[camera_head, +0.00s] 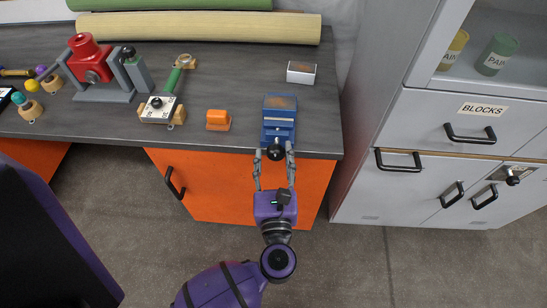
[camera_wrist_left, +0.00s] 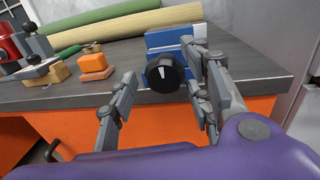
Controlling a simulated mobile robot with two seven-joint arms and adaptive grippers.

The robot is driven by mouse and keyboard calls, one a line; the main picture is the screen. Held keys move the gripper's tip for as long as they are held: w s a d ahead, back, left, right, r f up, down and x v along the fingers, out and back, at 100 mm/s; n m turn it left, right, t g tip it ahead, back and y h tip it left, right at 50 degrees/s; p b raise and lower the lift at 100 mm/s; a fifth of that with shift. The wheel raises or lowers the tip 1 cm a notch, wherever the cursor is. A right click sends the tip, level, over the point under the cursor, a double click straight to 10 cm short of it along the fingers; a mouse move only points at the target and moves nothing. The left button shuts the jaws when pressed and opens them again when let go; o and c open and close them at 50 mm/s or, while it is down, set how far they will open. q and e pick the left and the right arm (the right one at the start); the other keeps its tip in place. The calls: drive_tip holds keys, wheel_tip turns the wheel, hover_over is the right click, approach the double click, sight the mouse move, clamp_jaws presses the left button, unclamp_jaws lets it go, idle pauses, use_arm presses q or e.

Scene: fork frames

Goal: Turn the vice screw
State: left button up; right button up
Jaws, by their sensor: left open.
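The blue vice (camera_head: 279,119) stands at the front edge of the grey workbench, near its right end. Its black screw knob (camera_head: 276,152) faces out past the bench edge; a white mark shows on the knob (camera_wrist_left: 163,73) in the left wrist view. My left gripper (camera_head: 274,157) is open in front of the vice, its fingers on either side of the knob. In the left wrist view the gripper (camera_wrist_left: 165,90) has one finger left of the knob, clearly apart, and the other to its right, nearer. Contact with the knob cannot be made out. My right gripper is not in view.
An orange block (camera_head: 218,119) sits left of the vice, and a small white box (camera_head: 301,73) lies behind it. A red machine (camera_head: 88,62) and a green-handled tool (camera_head: 172,82) are further left. Orange cabinet doors (camera_head: 225,185) are below; grey drawers (camera_head: 450,125) stand right.

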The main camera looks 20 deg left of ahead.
use_arm(q)
drive_tip(key=shift+c, duration=0.3)
drive_tip(key=c, duration=1)
drive_tip(key=shift+m, duration=0.3)
